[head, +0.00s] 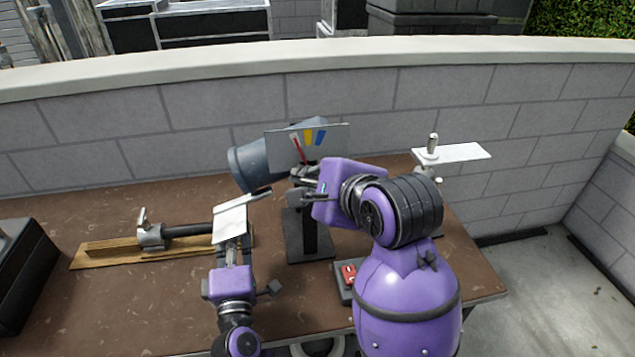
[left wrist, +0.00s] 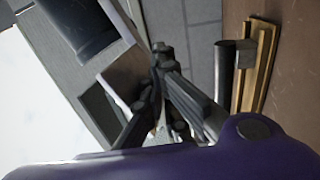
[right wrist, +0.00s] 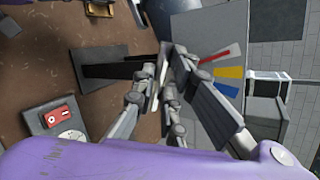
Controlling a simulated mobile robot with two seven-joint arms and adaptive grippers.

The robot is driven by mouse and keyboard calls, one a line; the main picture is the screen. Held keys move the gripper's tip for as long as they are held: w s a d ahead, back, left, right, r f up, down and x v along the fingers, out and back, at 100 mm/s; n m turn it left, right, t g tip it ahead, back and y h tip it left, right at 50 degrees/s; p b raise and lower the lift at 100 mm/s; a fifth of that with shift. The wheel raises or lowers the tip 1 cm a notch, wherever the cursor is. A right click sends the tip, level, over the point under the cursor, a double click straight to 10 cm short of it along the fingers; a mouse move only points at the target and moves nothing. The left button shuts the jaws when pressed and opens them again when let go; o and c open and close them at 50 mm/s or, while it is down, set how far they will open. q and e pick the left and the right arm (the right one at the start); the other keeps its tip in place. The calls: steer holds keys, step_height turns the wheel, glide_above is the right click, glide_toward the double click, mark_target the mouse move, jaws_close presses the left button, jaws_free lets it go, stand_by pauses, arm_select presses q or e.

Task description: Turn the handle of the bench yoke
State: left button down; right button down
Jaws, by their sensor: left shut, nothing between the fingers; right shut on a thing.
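A black stand (head: 309,238) with a flat base and upright post is on the brown bench. A pale panel (head: 337,135) with red, yellow and blue marks is at its top. My right gripper (head: 303,184) is shut on a small part near the top of the post; the fingers hide it. In the right wrist view the right fingertips (right wrist: 165,68) meet beside the coloured marks. My left gripper (head: 232,243) is shut and empty, beside the pipe end; its fingers show in the left wrist view (left wrist: 162,62). I cannot tell which fixture is the bench yoke.
A wooden board (head: 100,254) carries a dark pipe (head: 190,230) and a metal clamp (head: 150,236) at the left. A grey cylinder (head: 250,165) is behind the stand. A red-marked box (head: 348,272) is by my right arm. A block wall (head: 80,140) closes the back.

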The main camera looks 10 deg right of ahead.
steer(key=shift+a+r+n+h, duration=0.25)
steer(key=shift+a+n+h, duration=0.25)
steer(key=shift+n+h, duration=0.45)
steer(key=c, duration=1.8)
jaws_free()
steer(key=shift+a+f, duration=0.1)
steer(key=shift+f, duration=0.1)
steer(key=shift+r, duration=0.4)
step_height(320, 180, up, 9)
steer(key=shift+r, duration=0.1)
